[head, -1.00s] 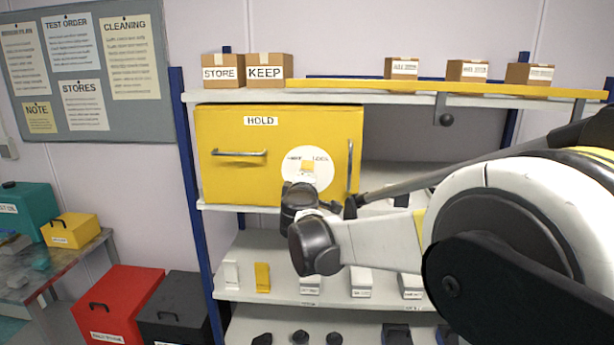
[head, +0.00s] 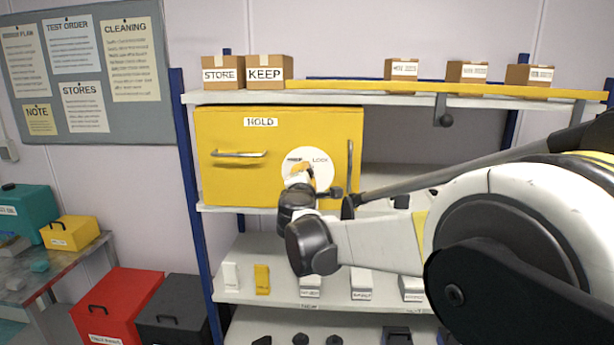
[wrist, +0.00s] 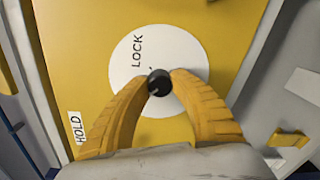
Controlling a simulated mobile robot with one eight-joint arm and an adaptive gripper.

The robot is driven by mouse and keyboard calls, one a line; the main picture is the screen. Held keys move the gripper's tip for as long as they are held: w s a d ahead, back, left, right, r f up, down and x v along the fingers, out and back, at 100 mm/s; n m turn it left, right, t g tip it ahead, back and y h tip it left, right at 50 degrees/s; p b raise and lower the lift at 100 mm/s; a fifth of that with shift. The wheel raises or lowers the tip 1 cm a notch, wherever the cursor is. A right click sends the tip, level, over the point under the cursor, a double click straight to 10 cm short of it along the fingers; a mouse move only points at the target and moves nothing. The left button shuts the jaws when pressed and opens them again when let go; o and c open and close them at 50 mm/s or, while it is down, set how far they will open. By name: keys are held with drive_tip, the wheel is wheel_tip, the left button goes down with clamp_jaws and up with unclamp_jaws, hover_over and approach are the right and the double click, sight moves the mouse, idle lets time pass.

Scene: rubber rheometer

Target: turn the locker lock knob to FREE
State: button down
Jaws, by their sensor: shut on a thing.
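The yellow locker (head: 230,180), labelled HOLD, sits on the upper shelf. In the wrist view, LOCK shows on the disc (wrist: 185,58) to the left of the small dark round knob (wrist: 158,82). My gripper (wrist: 159,80) has its two yellow fingertips shut on the knob, one on each side. In the head view my gripper (head: 300,168) covers the knob. The knob's pointing direction is not clear.
A horizontal handle (head: 239,153) and a vertical handle (head: 350,168) stand out from the locker front beside the disc. Cartons (head: 265,72) stand on the top shelf. Blocks (head: 262,279) line the shelf below. The bay right of the locker is partly open.

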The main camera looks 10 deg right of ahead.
drive_tip(key=c, duration=1.1)
unclamp_jaws()
drive_tip(key=shift+a, duration=0.1)
drive_tip(key=v, duration=1.2)
